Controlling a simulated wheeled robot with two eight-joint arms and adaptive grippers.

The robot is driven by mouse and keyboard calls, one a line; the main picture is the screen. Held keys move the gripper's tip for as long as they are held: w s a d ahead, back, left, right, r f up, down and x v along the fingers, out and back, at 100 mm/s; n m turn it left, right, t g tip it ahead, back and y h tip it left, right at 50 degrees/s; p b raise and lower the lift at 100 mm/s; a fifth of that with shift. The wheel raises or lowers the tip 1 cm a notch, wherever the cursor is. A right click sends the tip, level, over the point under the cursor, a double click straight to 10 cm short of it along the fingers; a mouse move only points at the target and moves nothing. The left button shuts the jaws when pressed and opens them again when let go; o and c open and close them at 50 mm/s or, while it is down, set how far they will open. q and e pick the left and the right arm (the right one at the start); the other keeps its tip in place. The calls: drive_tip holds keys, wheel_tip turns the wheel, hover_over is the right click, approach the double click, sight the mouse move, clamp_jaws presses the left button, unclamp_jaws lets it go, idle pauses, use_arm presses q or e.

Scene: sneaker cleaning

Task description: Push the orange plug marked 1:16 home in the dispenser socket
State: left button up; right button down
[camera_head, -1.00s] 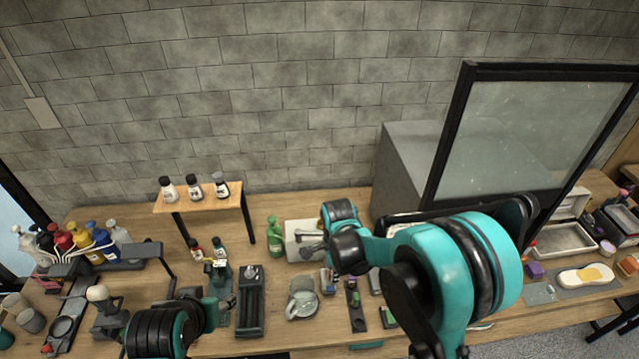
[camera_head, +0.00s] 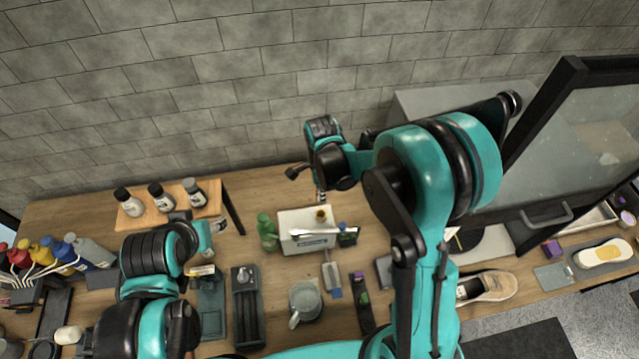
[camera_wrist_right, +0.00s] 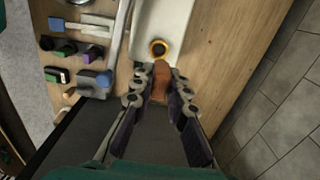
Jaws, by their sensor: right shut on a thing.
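The white dispenser (camera_head: 300,243) stands on the table at mid-picture, with a yellow-ringed socket (camera_head: 321,214) on top. In the right wrist view the socket (camera_wrist_right: 158,48) is a yellow ring with a dark centre on the white dispenser (camera_wrist_right: 163,20). My right gripper (camera_head: 321,196) points down just above the socket. In the wrist view my right gripper (camera_wrist_right: 162,76) is shut on the orange-brown plug (camera_wrist_right: 160,90), just below the ring in the picture; no marking is legible. I cannot tell whether plug and socket touch. My left gripper (camera_head: 203,268) is low at the left, its fingers unclear.
A green bottle (camera_head: 267,232) stands left of the dispenser. A glass mug (camera_head: 305,302) and dark trays are in front. A small shelf (camera_head: 178,208) bears three bottles at left. A sneaker (camera_head: 487,287) lies at right.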

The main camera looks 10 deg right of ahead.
drive_tip(key=shift+s+r, duration=0.1)
drive_tip(key=shift+s, duration=0.1)
drive_tip(key=shift+w+f+b, duration=0.1)
drive_tip(key=shift+f+b, duration=0.15)
drive_tip(key=shift+b, duration=0.15)
wheel_tip(320, 180, down, 6)
drive_tip(key=b, duration=0.5)
drive_tip(key=shift+r, duration=0.25)
